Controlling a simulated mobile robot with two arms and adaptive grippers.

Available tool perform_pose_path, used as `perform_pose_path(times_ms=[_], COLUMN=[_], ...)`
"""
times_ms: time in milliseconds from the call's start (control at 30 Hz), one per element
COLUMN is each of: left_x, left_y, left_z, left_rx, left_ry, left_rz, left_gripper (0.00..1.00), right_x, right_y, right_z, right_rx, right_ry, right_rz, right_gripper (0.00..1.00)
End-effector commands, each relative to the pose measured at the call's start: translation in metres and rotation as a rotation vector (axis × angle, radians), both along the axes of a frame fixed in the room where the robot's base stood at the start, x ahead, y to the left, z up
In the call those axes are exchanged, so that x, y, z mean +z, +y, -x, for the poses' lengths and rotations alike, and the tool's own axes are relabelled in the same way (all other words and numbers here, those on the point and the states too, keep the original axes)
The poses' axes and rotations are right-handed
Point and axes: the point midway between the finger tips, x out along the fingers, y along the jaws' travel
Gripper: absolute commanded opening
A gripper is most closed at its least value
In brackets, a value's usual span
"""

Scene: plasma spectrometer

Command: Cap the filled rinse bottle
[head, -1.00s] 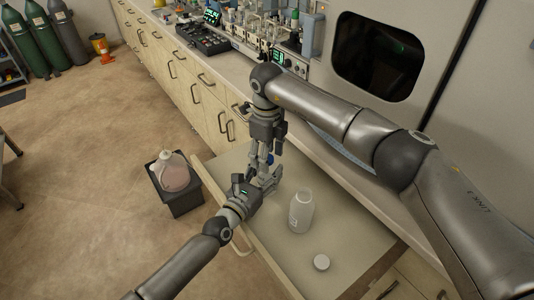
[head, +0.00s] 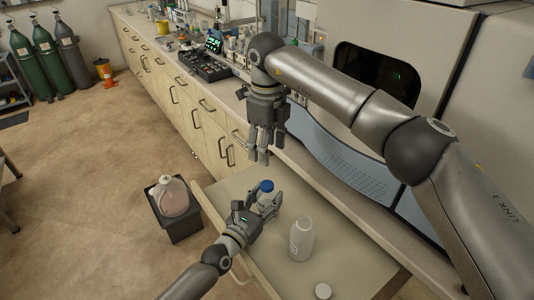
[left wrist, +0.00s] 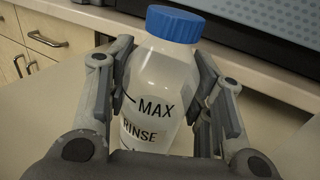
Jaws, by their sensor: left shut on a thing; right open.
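The rinse bottle (left wrist: 155,95) is translucent, with "MAX" and "RINSE" printed on it. A blue cap (left wrist: 175,24) sits on its neck; the cap also shows in the head view (head: 266,186). My left gripper (head: 268,205) is shut on the bottle body, one finger on each side, and the bottle stands upright at the drawer surface. My right gripper (head: 262,155) is open and empty, pointing down above and behind the bottle, clear of the cap. Whether the cap is screwed tight cannot be told.
A white bottle (head: 301,240) without a cap stands on the pulled-out drawer surface (head: 345,262), right of my left gripper. A white cap (head: 323,291) lies near the front. A jug (head: 170,196) stands on a dark box at left. The instrument (head: 345,160) borders the counter behind.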

Motion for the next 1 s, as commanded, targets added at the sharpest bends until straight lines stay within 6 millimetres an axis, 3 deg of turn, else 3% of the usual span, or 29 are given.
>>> perform_pose_path(times_ms=[200,233,400,767,1000], left_x=[0.0,0.0,0.0,0.0,-0.001], left_y=[0.0,0.0,0.0,0.001,0.017], left_z=[0.0,0.0,0.0,0.001,0.027], left_rx=[0.0,0.0,0.0,0.0,0.0], left_ry=[0.0,0.0,0.0,0.0,0.002], left_rz=[0.0,0.0,0.0,0.0,0.0], left_gripper=[0.0,0.5,0.72,0.73,0.73], right_x=[0.0,0.0,0.0,0.0,0.0], right_y=[0.0,0.0,0.0,0.0,0.0], right_z=[0.0,0.0,0.0,0.0,0.0], right_rx=[0.0,0.0,0.0,0.0,0.0], right_ry=[0.0,0.0,0.0,0.0,0.0], right_rz=[0.0,0.0,0.0,0.0,0.0], right_gripper=[0.55,0.55,0.55,0.55,0.55])
